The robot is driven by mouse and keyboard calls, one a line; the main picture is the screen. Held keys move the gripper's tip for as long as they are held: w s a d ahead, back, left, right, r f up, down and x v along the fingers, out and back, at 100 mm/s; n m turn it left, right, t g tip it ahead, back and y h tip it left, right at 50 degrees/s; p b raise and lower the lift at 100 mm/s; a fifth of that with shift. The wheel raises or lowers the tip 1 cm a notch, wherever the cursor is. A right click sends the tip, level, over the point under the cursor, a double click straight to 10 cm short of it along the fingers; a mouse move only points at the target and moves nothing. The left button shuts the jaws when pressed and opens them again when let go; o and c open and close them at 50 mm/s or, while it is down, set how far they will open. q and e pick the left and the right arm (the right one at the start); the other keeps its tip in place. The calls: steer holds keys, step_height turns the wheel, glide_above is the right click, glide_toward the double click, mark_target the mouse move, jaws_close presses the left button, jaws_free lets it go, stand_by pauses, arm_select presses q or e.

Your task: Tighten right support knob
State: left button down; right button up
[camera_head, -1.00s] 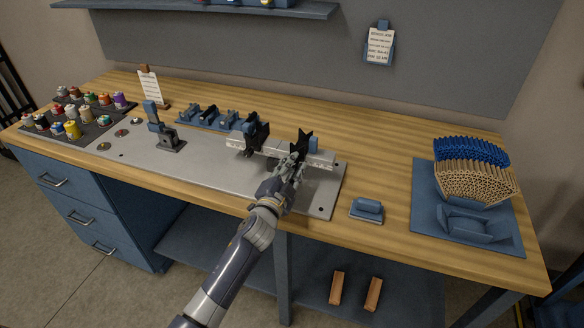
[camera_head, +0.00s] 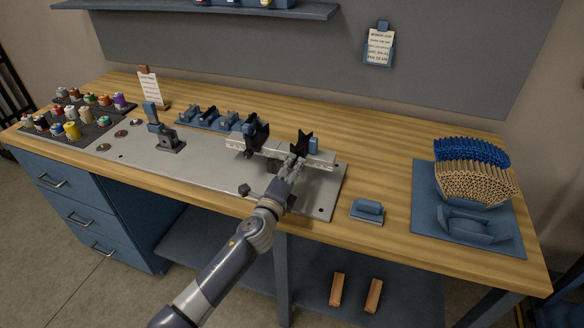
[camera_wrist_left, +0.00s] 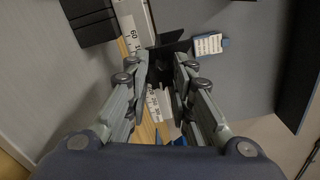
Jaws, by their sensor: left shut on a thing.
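The right support (camera_head: 301,143) is a black V-shaped block upright on the white graduated rail (camera_head: 272,153). My left gripper (camera_head: 296,163) is at the front of the rail, just below this support. In the left wrist view its fingers (camera_wrist_left: 162,68) are close together around a small dark part, which I take to be the right support knob; it is mostly hidden by the fingers. The rail shows its scale marks between and left of the fingers (camera_wrist_left: 153,104). The left support (camera_head: 256,137) stands further left on the rail. My right gripper is out of view.
The rail sits on a grey metal plate (camera_head: 205,175). A small blue block (camera_head: 368,209) and a blue tray with rods (camera_head: 424,215) lie right. Bare wood separates them.

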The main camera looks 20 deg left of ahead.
arm_select(q)
steer(key=m+p, duration=0.1)
steer(key=m, duration=0.4)
steer(key=shift+m, duration=0.3)
steer(key=m+p, duration=0.1)
steer(key=m, duration=0.3)
steer(key=shift+f, duration=0.1)
steer(key=m+p, duration=0.2)
steer(key=m, duration=0.4)
steer(key=shift+m+p, duration=0.35)
steer(key=shift+m, duration=0.05)
steer(key=shift+a+f+m+p, duration=0.1)
steer(key=shift+m+p, duration=0.8)
steer(key=shift+m, duration=1.3)
steer(key=c, duration=1.4)
jaws_free()
steer(key=shift+o, duration=0.2)
